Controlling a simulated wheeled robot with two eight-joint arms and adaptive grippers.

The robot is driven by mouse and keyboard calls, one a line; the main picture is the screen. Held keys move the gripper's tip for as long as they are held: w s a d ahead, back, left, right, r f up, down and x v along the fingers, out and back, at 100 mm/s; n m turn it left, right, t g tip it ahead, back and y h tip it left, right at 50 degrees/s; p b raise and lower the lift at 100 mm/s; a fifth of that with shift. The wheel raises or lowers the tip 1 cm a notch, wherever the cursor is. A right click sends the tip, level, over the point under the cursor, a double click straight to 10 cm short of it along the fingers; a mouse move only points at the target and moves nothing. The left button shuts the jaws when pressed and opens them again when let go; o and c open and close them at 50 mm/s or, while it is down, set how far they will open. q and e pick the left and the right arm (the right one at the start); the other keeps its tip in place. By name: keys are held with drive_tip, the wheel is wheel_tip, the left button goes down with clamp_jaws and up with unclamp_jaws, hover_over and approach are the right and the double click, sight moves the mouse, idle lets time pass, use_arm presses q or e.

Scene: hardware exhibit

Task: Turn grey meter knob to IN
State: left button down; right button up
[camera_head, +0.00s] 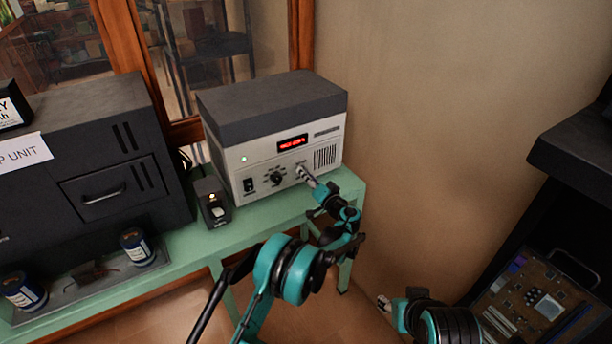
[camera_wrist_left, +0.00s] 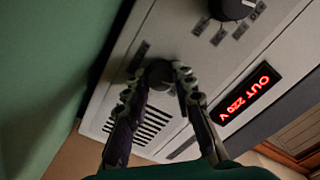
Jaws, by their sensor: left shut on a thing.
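The meter unit (camera_head: 234,160) has a pale front and a dark grey top and stands on the green table. In the left wrist view, a dark round knob (camera_wrist_left: 158,76) sits on its front panel, with small labels around it. My left gripper (camera_head: 301,170) is at the front panel; in the left wrist view its fingers (camera_wrist_left: 160,72) are shut on this knob from both sides. The red display (camera_wrist_left: 248,94) reads "OUT 220 V". The head view shows little of the knob behind the gripper. My right gripper (camera_head: 384,302) is low at the right, its fingers too small to judge.
A small dark box (camera_head: 212,201) stands left of the unit on the green table (camera_head: 190,246). A large black unit (camera_head: 110,160) stands further left. A wall is at the right.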

use_arm(q)
drive_tip(key=m, duration=0.6)
drive_tip(key=shift+m, duration=0.4)
idle(0.4)
drive_tip(key=c, duration=1.3)
unclamp_jaws()
drive_tip(key=shift+o, duration=0.2)
drive_tip(key=shift+s, duration=0.1)
drive_tip(key=v, duration=1.2)
